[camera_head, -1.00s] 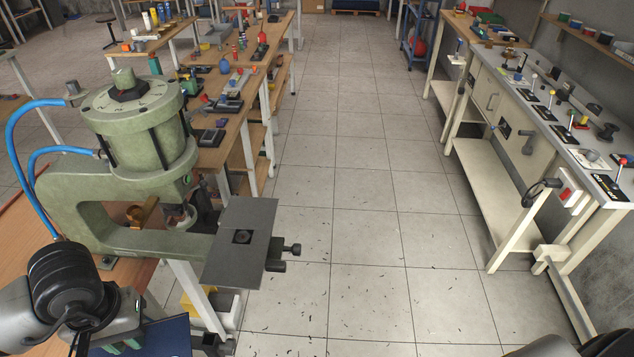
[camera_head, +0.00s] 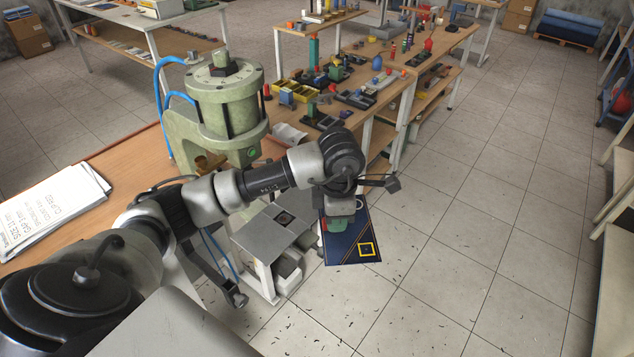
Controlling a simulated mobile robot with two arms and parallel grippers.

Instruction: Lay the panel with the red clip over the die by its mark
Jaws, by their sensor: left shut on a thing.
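My left gripper (camera_head: 341,222) is shut on the panel's upper part; the wrist above hides much of the fingers. A small red part shows at the panel's left edge near the fingers; I cannot tell whether it is the clip. The die (camera_head: 284,218) is a small dark square on the grey plate below the green press (camera_head: 222,110). The panel is beside the plate, not over the die. My right gripper is not in view.
My left arm crosses in front of the press and hides part of its frame. Printed sheets (camera_head: 50,208) lie on the wooden bench at left. A bench with many small parts (camera_head: 335,95) stands behind. The tiled floor (camera_head: 470,230) at right is clear apart from small shavings.

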